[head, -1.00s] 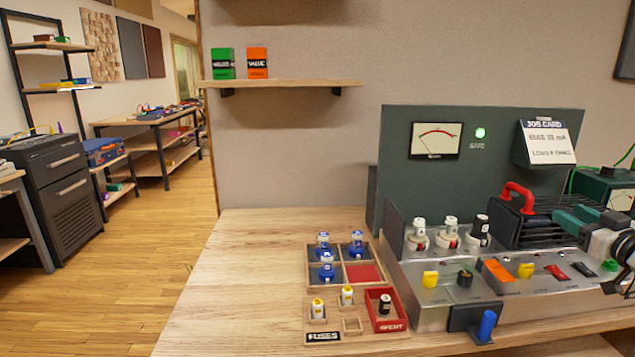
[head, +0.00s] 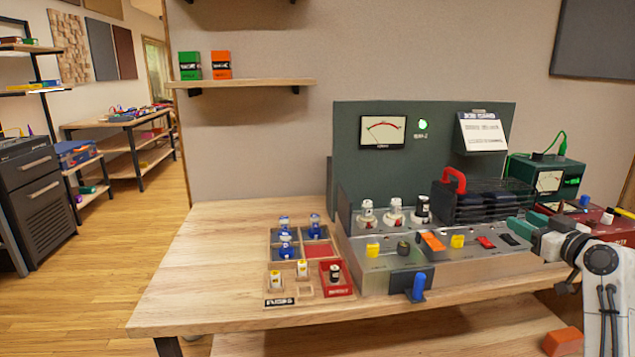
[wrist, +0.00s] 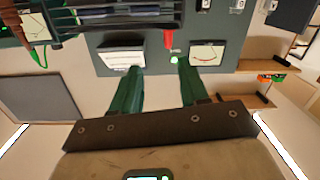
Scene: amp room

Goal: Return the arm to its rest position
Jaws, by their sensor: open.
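My gripper (head: 528,230) is at the right of the head view, in front of the right end of the grey amp chassis (head: 465,272). Its green fingers are open; the wrist view also shows my gripper (wrist: 160,78) with its two fingers apart and nothing between them. Beyond the fingertips, the wrist view shows the red handle (wrist: 168,40), the meter (wrist: 207,53) and the job card (wrist: 122,57). In the head view the red handle (head: 454,180) stands on the black finned block (head: 485,203). My arm enters from the right edge.
A divided tray (head: 270,240) with blue-based tubes and a fuse tray (head: 290,283) with a red compartment (head: 342,288) sit left of the chassis. A green instrument (head: 550,178) and a red box (head: 600,225) stand at the right. The left bench top (head: 190,260) is clear.

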